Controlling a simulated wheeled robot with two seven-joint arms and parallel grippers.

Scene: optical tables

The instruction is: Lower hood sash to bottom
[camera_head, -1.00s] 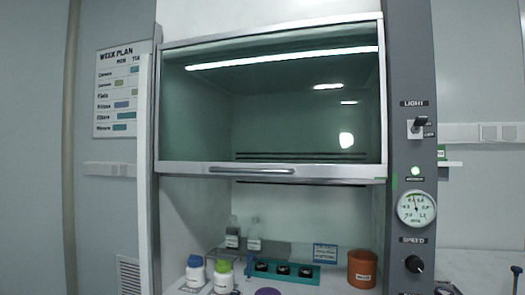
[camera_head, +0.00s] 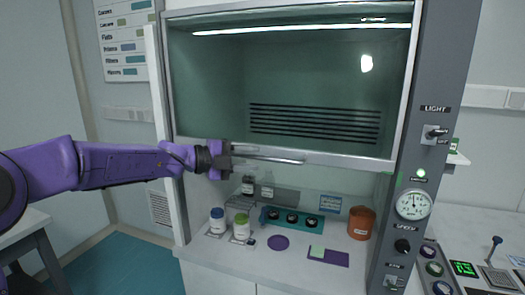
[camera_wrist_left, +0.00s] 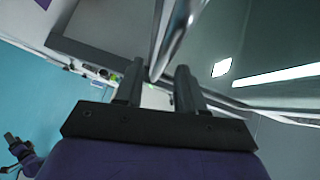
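The hood sash (camera_head: 300,90) is a greenish glass pane in a grey frame, with its bottom rail well above the work surface. Its silver bar handle (camera_head: 270,157) runs along the rail. My left gripper (camera_head: 224,160) is at the handle's left end, in front of the sash. In the left wrist view, its two dark fingers (camera_wrist_left: 158,90) are apart, and the handle (camera_wrist_left: 176,35) runs between and beyond their tips. I cannot tell if they touch it. A small purple and black part at the wrist view's lower left may be my right arm; its fingers are unclear.
Under the sash are white bottles (camera_head: 217,220), a teal rack (camera_head: 292,221), an orange-brown pot (camera_head: 361,222) and a purple mat (camera_head: 329,257). A grey post (camera_head: 425,130) with a gauge (camera_head: 413,204) and knobs stands right. A control console (camera_head: 438,268) sits at lower right.

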